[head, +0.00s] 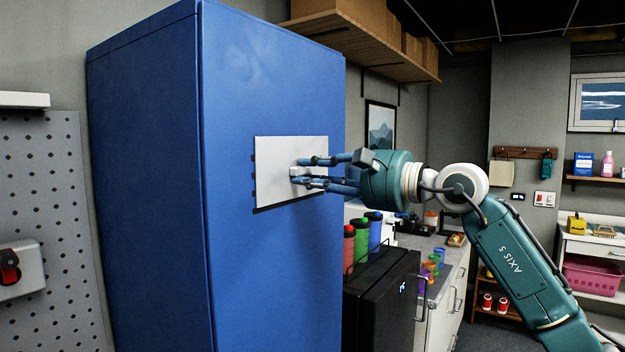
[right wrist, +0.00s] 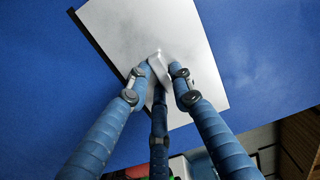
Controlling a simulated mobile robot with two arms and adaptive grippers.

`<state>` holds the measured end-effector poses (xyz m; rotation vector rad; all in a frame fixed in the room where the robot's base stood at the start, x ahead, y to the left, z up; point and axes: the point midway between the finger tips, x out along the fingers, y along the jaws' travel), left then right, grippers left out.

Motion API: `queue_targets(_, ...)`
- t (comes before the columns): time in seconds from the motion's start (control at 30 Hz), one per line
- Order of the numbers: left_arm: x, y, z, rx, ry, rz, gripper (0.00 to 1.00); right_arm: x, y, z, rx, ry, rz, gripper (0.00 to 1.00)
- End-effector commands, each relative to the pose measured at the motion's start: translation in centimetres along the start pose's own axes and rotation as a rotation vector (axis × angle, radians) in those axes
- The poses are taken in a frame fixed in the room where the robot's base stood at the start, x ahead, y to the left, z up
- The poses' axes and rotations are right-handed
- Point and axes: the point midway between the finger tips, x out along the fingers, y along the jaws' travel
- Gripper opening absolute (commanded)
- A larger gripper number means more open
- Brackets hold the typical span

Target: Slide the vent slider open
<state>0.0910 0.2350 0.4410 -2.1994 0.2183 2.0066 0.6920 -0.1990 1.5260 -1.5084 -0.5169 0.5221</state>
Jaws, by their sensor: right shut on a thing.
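The vent slider is a pale grey-white plate (head: 279,152) on the side of a tall blue cabinet (head: 262,75). Dark slots show along the plate's left edge and a dark strip along its lower edge. A small light knob (head: 295,171) stands out from the plate, partly hidden by my fingers. My right gripper (head: 303,171) reaches in from the right and is shut on the knob. In the right wrist view the blue fingers close around the knob (right wrist: 158,66) in front of the plate (right wrist: 135,30). My left gripper is out of view.
A black box-shaped appliance (head: 378,305) stands below my right gripper, right of the cabinet. A wooden shelf (head: 370,40) with boxes hangs above. A pegboard (head: 45,190) is at left.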

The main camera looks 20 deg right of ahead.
Motion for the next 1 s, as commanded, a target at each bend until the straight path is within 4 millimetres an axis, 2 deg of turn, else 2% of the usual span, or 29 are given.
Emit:
queue_targets(0.03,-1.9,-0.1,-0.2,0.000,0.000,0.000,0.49,-0.1,-2.8,0.0,-0.001,0.001,-0.007,0.00)
queue_targets(0.1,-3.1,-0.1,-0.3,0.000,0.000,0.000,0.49,-0.1,-4.8,0.0,-0.001,0.001,-0.008,0.00)
queue_targets(0.2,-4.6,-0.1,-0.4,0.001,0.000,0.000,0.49,-0.1,-7.0,0.0,0.000,0.001,-0.008,0.00)
queue_targets(0.3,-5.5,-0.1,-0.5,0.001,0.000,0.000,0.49,-0.1,-8.5,0.0,0.000,0.001,-0.006,0.00)
queue_targets(0.43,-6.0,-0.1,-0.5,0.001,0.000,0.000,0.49,-0.1,-9.3,-0.1,0.000,0.002,-0.006,0.00)
queue_targets(0.77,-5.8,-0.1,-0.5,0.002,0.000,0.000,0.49,-0.2,-9.5,-0.1,-0.001,0.002,-0.013,0.00)
queue_targets(0.8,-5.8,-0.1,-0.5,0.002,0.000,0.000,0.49,-0.2,-9.6,-0.1,-0.001,0.002,-0.014,0.29)
queue_targets(0.83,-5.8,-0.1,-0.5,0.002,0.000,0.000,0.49,-0.2,-9.6,-0.1,-0.001,0.002,-0.014,0.35)
queue_targets(0.87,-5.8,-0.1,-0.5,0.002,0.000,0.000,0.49,-0.2,-9.6,-0.1,-0.001,0.002,-0.015,0.41)
queue_targets(1.0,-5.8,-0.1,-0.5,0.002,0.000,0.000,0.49,-0.2,-9.5,0.0,-0.001,0.001,-0.012,0.42)
